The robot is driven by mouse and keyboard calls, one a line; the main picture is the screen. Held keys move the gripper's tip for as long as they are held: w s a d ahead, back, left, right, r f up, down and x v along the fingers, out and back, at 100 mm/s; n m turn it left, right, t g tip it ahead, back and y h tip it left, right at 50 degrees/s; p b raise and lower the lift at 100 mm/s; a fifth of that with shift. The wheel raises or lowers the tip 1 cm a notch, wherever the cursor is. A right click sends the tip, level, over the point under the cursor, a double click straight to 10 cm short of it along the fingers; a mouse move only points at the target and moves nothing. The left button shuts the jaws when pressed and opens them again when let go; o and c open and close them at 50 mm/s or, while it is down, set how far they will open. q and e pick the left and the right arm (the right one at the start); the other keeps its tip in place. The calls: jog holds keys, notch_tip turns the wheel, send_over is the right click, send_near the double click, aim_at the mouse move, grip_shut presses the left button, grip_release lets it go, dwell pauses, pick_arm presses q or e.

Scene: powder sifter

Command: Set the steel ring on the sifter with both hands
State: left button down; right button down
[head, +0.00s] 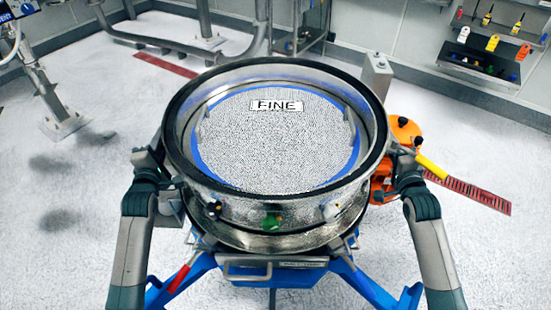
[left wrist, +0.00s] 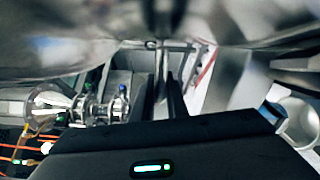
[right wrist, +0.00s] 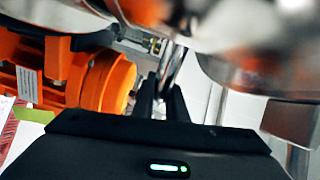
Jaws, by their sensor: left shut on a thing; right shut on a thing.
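The steel ring (head: 250,200), with a dark top rim, is level over the sifter (head: 270,240). Through it I see a mesh screen (head: 265,145) with a "FINE" label and a blue edge band. My left gripper (head: 162,150) is shut on the ring's left side. My right gripper (head: 392,150) is shut on its right side. The left wrist view shows the left fingers (left wrist: 166,88) closed on a thin metal piece. The right wrist view shows the right fingers (right wrist: 165,92) likewise. I cannot tell whether the ring touches the sifter.
A blue frame (head: 370,285) supports the sifter. An orange machine (head: 405,133) stands close behind my right gripper, with a yellow handle-like part (head: 432,167) beside it. Steel pipework (head: 170,42) is at the back left. A wall rack (head: 492,45) is at the back right.

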pick_arm(q)
jog(key=shift+f+b, duration=0.45)
jog(key=shift+b, duration=0.25)
pick_arm(e)
jog(key=shift+f, duration=0.4)
pick_arm(q)
jog(key=c, duration=2.1)
grip_release()
jog(key=shift+f, duration=0.4)
pick_arm(e)
jog(key=c, duration=2.1)
grip_release()
jog(key=shift+a+f, duration=0.1)
jog(key=shift+f, duration=0.3)
pick_arm(q)
jog(key=o, duration=0.4)
jog(key=shift+s+r, duration=0.1)
jog(key=shift+c, duration=0.2)
pick_arm(e)
jog(key=o, duration=0.3)
jog(key=shift+s+r, duration=0.1)
pick_arm(q)
jog(key=shift+s+r, duration=0.15)
pick_arm(e)
jog(key=shift+o, duration=0.2)
jog(key=shift+s+r, duration=0.1)
jog(key=shift+s, duration=0.05)
